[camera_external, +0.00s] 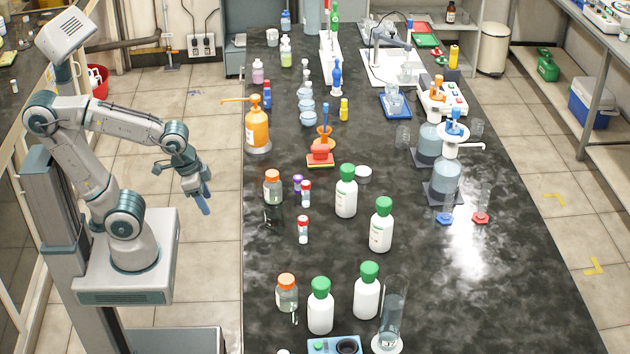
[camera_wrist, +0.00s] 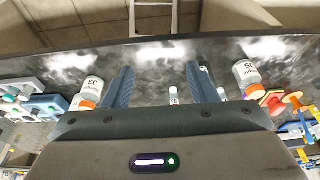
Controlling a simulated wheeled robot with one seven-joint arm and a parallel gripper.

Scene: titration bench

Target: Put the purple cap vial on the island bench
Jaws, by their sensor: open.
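The purple cap vial (camera_external: 298,186) stands on the black bench (camera_external: 310,265), left of and close behind a red-capped vial (camera_external: 306,193). A second red-capped vial (camera_external: 303,229) stands nearer the camera. My gripper (camera_external: 206,208) is open and empty, in the air to the left of the bench edge, well apart from the vials. In the wrist view its two blue fingers (camera_wrist: 158,82) are spread apart. A small vial (camera_wrist: 173,96) shows between them, its cap colour unclear. I cannot pick out the purple cap for certain in that view.
Orange-capped jars (camera_external: 272,187) and green-capped white bottles (camera_external: 346,194) stand around the vials. An orange wash bottle (camera_external: 257,125) stands behind, near the left edge. The bench is clear between the front red-capped vial and the front bottles.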

